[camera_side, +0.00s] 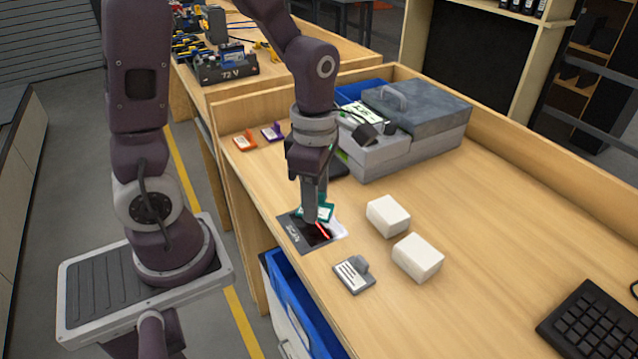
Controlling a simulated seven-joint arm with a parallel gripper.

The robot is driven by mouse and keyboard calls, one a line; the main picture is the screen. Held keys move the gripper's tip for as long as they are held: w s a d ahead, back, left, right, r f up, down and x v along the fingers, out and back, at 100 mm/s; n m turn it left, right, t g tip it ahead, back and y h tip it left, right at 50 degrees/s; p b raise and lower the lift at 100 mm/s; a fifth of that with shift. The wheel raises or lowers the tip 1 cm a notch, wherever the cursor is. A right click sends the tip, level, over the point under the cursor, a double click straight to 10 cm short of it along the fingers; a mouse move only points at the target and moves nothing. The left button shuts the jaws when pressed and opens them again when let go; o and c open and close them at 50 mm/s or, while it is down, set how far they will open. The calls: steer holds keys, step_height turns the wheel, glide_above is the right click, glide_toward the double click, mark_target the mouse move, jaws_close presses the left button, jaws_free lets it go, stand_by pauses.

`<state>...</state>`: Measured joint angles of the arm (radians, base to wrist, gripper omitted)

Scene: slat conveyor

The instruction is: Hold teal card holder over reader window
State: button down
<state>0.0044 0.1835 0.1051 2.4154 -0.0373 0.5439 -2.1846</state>
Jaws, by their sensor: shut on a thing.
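My gripper (316,212) points down near the front left edge of the wooden counter. It is shut on the teal card holder (326,211), which is partly hidden by the fingers. The reader window (307,235) is a dark panel set in the counter, with a red light line showing on it. The card holder is at the far side of the window and seems to overlap it in this view. I cannot tell how high it is above the glass.
Two white blocks (388,216) (418,257) stand right of the reader. A grey card holder (353,274) lies in front. Orange (245,141) and purple (272,132) holders lie farther back. A grey machine (410,120) stands behind, and a black keypad (592,330) lies at right.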

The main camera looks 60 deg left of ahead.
steer(key=shift+f, duration=0.8)
steer(key=shift+r, duration=3.05)
